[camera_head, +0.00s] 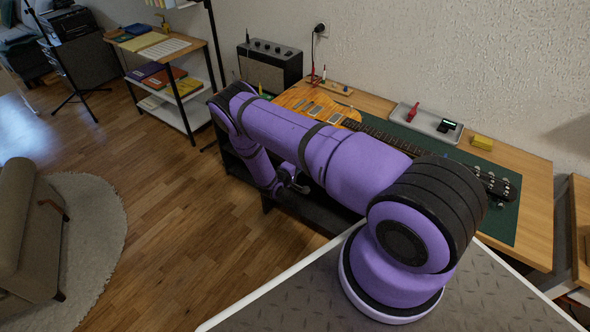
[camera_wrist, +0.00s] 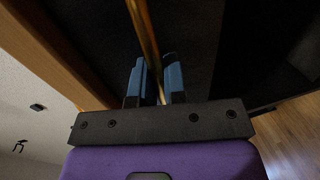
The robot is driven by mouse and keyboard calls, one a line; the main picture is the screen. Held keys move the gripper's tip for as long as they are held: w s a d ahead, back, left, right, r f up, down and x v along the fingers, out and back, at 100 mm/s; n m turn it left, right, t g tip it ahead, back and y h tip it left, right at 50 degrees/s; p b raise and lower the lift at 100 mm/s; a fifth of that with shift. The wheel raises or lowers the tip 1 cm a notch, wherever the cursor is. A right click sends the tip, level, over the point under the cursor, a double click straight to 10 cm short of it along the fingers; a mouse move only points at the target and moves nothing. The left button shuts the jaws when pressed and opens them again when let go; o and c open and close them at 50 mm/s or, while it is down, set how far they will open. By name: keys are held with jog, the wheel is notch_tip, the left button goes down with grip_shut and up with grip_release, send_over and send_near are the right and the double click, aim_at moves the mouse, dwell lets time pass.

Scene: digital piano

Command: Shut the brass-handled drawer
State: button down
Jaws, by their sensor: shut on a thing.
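The brass handle (camera_wrist: 144,32) is a thin bar running up the wrist view, in front of a dark drawer front (camera_wrist: 195,35). My gripper (camera_wrist: 156,75) has its blue-padded fingers on either side of the bar and is shut on it. In the head view my gripper (camera_head: 290,181) is low at the front of the wooden desk, partly hidden by my purple arm. A dark drawer or cabinet part (camera_head: 312,210) shows below the desk there. My arm hides most of it, so how far the drawer stands out cannot be told.
The desk (camera_head: 535,185) carries an electric guitar (camera_head: 318,104) on a green mat (camera_head: 507,222), a grey tray (camera_head: 455,133) and a yellow block (camera_head: 482,142). A black amplifier (camera_head: 270,65) and a shelf unit (camera_head: 200,100) stand further left. The wooden floor (camera_head: 170,200) in front is clear.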

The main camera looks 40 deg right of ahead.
jog(key=c, duration=1.2)
grip_release()
jog(key=shift+d, duration=0.25)
jog(key=v, duration=1.1)
jog(key=shift+w, duration=0.1)
